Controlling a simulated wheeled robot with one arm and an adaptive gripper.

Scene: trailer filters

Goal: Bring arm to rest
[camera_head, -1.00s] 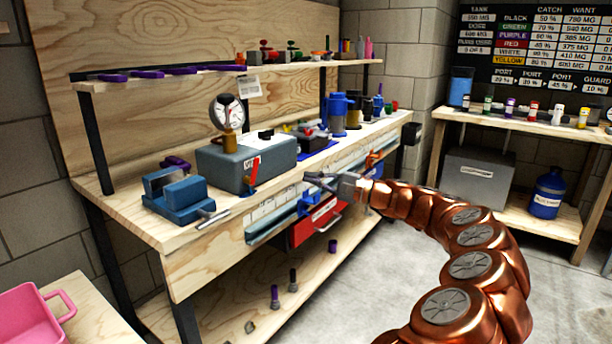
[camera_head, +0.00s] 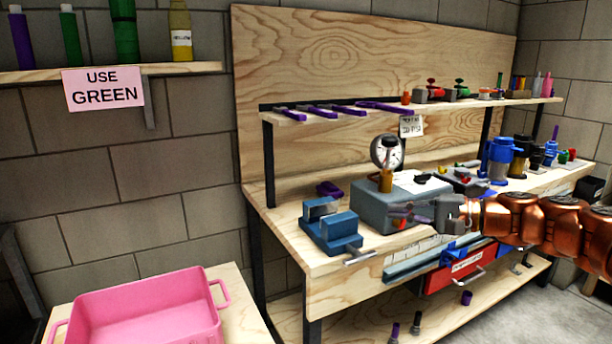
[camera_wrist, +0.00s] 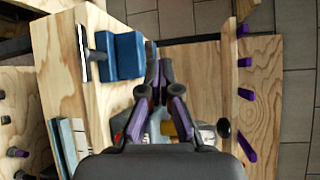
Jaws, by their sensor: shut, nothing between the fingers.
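My arm reaches in from the right in the head view as copper-coloured segments. My gripper (camera_head: 398,213) is at its end, in front of the grey box (camera_head: 370,208) with the round gauge (camera_head: 387,153) on the workbench (camera_head: 290,226). In the wrist view my gripper (camera_wrist: 160,66) shows dark fingers with purple parts, closed together with nothing between them. The fingertips point toward the blue vise (camera_wrist: 122,57) in that view. The blue vise (camera_head: 331,226) stands on the bench left of the gripper in the head view. The gripper appears above the bench front, touching nothing that I can make out.
A pink tub (camera_head: 150,312) stands on a low wooden surface at lower left. A shelf with purple wrenches (camera_head: 320,111) runs above the bench. A sign reading USE GREEN (camera_head: 103,89) hangs on the left shelf. A red drawer (camera_head: 455,272) is under the bench. Floor is open at lower right.

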